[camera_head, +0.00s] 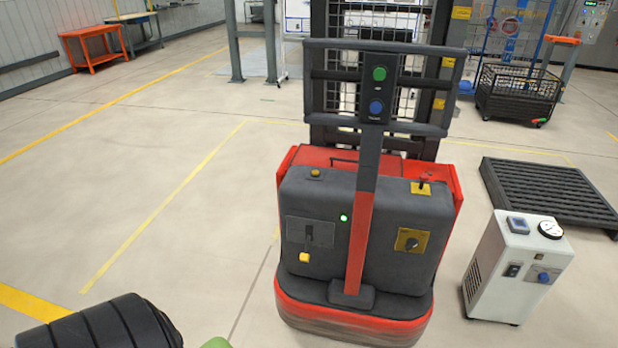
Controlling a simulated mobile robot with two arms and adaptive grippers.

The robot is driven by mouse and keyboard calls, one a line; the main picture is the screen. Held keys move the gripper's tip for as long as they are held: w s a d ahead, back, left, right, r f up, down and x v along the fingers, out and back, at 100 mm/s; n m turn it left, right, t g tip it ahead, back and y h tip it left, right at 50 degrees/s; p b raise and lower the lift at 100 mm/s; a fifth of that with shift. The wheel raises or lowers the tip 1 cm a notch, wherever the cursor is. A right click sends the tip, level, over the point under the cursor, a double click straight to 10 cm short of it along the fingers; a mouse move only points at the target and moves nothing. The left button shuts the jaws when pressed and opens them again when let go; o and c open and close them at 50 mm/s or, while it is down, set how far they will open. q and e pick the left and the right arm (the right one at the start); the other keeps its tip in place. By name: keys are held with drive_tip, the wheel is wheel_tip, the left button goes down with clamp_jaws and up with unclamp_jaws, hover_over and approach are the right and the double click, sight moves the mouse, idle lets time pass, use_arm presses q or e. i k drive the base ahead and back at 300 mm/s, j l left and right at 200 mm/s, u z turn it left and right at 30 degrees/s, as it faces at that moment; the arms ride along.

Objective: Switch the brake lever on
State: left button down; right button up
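A red and dark grey pallet truck (365,250) stands upright in the middle of the view, with a tall tiller and handle frame (385,45). On its left face is a grey plate with a small dark lever switch (308,233). On its right face is a yellow plate with a dark rotary knob (411,241). A small red-topped control (424,181) sits on a yellow plate at the top right. I cannot tell which of these is the brake lever, or its position.
A white box unit with a gauge (510,270) stands close on the right, before a dark slatted pallet (550,190). A black mesh crate (518,95) is farther back. A black ribbed shape (100,325) fills the bottom left corner. The floor left of the truck is clear.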

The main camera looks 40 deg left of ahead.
sight(304, 256)
drive_tip(key=l+u, duration=0.15)
drive_tip(key=u, duration=0.35)
drive_tip(key=k+l+u, duration=0.1)
drive_tip(key=u, duration=0.35)
drive_tip(key=k+l+u, duration=0.1)
drive_tip(key=u, duration=0.4)
